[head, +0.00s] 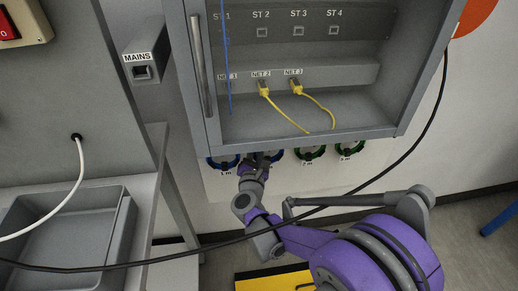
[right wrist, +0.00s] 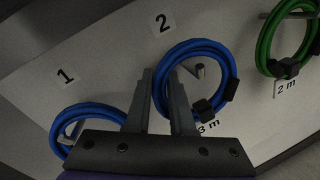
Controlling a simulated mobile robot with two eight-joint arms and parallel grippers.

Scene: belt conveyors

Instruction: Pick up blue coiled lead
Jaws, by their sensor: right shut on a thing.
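Two blue coiled leads hang on pegs on a pale panel below the cabinet. In the right wrist view, the first blue coil (right wrist: 88,108) hangs under the number 1. The second blue coil (right wrist: 192,46) is under the number 2, with a dark clip and a "3 m" tag, around its peg (right wrist: 200,70). My right gripper (right wrist: 160,80) is shut on the left side of the second coil. In the head view, my right gripper (head: 260,160) reaches up under the cabinet and covers most of that coil. My left gripper is out of view.
Green coils (head: 310,153) hang to the right on the same panel. The open cabinet (head: 300,135) with two yellow cables (head: 318,106) overhangs the coils. A black cable (head: 405,150) crosses the head view. A grey tray (head: 118,225) is at left.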

